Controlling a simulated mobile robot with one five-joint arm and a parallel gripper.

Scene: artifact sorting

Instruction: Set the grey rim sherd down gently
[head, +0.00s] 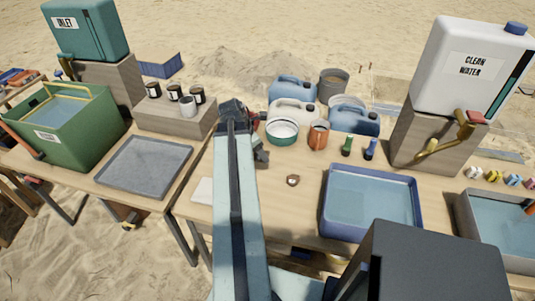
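My arm reaches forward over the table, and my gripper (260,148) is at its far end, low near the white-and-green bowl. The gripper is small, dark and partly hidden by my arm. I cannot see whether its fingers are open or shut. I cannot make out a grey rim sherd; anything between the fingers is hidden or too small to tell. A small brown round piece (293,180) lies on the table, right of my gripper and apart from it.
An empty-looking grey tray (125,181) lies left of my arm. A blue-rimmed water basin (370,233) stands at right. The bowl (282,134), an orange mug (318,136) and jerrycans (290,112) stand behind. Bare tabletop (285,210) shows around the brown piece.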

